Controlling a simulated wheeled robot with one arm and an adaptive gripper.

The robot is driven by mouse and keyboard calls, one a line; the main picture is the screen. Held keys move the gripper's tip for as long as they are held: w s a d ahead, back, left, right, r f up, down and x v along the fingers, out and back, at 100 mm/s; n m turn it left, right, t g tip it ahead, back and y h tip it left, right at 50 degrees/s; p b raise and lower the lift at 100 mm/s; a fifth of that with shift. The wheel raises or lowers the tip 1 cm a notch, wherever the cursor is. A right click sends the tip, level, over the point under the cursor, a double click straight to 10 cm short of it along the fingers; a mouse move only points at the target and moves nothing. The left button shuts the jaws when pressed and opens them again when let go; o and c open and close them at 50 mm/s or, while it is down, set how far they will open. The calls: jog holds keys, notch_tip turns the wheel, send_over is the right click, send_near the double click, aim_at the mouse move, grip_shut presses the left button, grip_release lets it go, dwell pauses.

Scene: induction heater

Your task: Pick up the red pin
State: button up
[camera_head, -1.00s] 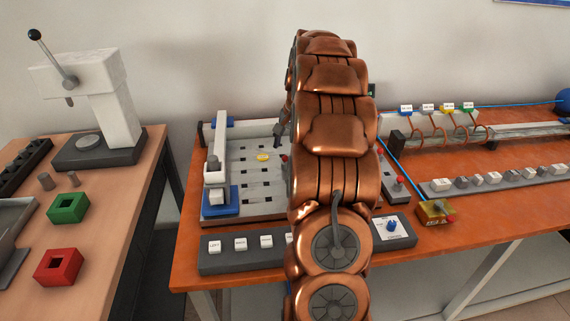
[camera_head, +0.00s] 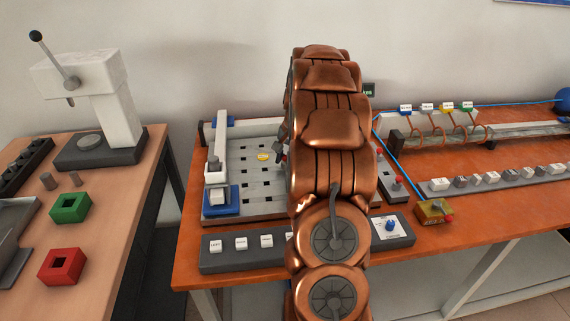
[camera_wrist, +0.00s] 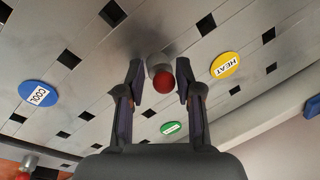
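The red pin (camera_wrist: 163,82), a red round tip on a grey cylindrical body, is near the middle of the wrist view, at the slotted metal board (camera_wrist: 85,85). My gripper (camera_wrist: 160,68) is open, with one dark finger on each side of the pin. Small gaps show between the pin and both fingers, so it is not clasped. In the head view only a small part of my gripper (camera_head: 281,152) shows beside my copper arm, low over the board (camera_head: 245,190). My arm hides most of that area, and I cannot clearly make out the pin there.
A yellow HEAT disc (camera_wrist: 225,64), a blue COOL disc (camera_wrist: 38,94) and a green disc (camera_wrist: 174,128) lie around the pin on the board. A grey button panel (camera_head: 255,250) is in front. A white-and-blue rail (camera_head: 221,160) borders the board's left.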

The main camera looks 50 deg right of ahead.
grip_shut()
